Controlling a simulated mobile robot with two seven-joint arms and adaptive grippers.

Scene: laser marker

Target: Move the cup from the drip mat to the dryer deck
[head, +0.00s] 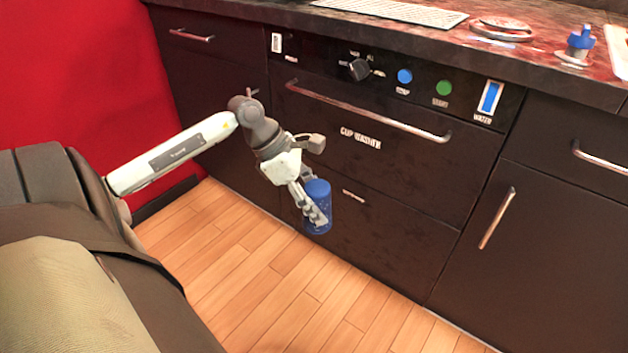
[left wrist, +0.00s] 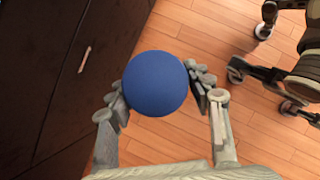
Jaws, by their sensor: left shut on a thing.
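A blue cup (head: 318,205) hangs in the air in front of the dark cabinet fronts, below the counter and above the wooden floor. My left gripper (head: 312,212) is shut on its side, and the cup looks roughly upright. In the left wrist view the cup (left wrist: 156,83) shows as a round blue face between the two fingers of my left gripper (left wrist: 160,90). My right gripper is in neither view. The drip mat and the dryer deck cannot be told with certainty from these frames.
The cup washer drawer (head: 380,140) is closed, with a long handle (head: 365,110) jutting out. Above it are a knob (head: 359,69) and blue and green buttons. On the counter are a white rack (head: 395,11), a round metal item (head: 502,28) and a blue-topped item (head: 579,45).

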